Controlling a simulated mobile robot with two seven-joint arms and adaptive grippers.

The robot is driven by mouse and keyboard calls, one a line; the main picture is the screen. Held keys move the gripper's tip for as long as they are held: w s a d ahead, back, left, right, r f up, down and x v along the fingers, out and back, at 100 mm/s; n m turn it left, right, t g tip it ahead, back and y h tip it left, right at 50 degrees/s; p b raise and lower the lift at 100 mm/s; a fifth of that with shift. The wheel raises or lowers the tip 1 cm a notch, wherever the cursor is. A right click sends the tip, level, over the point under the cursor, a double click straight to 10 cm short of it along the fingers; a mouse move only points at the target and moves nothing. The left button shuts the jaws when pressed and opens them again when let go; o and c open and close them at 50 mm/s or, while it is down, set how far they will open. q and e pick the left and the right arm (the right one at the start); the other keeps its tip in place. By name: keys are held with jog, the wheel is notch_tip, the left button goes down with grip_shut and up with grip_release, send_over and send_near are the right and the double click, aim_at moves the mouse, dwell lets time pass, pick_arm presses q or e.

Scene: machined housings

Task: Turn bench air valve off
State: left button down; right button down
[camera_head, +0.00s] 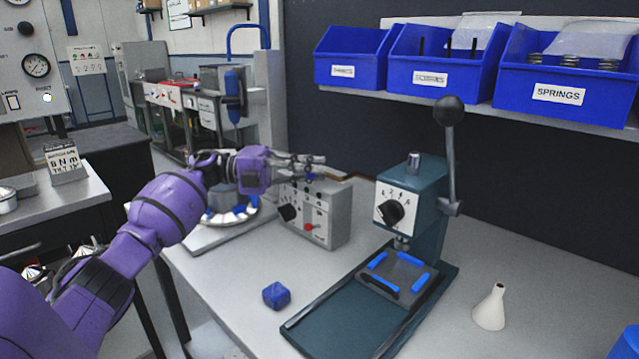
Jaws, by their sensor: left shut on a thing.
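My left gripper (308,165), on a purple arm from the left, is at the top of a grey control box (329,221). Its fingers are shut on a small blue part (310,177), which looks like the bench air valve's handle. The fingers hide most of that part, so its angle cannot be told. The box front carries a black knob (288,213) and a red button (309,227). My right gripper is not in view.
A teal press (411,195) with a tall black-knobbed lever stands right of the box. A blue block (276,295) and a white funnel (490,308) are on the bench. Blue bins (563,94) sit on a shelf above. The front middle of the bench is fairly clear.

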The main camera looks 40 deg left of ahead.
pick_arm(q)
jog(key=shift+s+a+m+g+b, duration=0.1)
jog(key=shift+a+m+g+b, duration=0.1)
jog(key=shift+m+g+b, duration=0.15)
dwell(0.3)
jog(key=c, duration=2)
grip_release()
jog(key=shift+c, duration=0.2)
jog(key=shift+a, duration=0.1)
jog(key=v, duration=1.2)
jog(key=shift+f, duration=0.2)
jog(key=shift+a, duration=0.1)
jog(key=shift+c, duration=0.2)
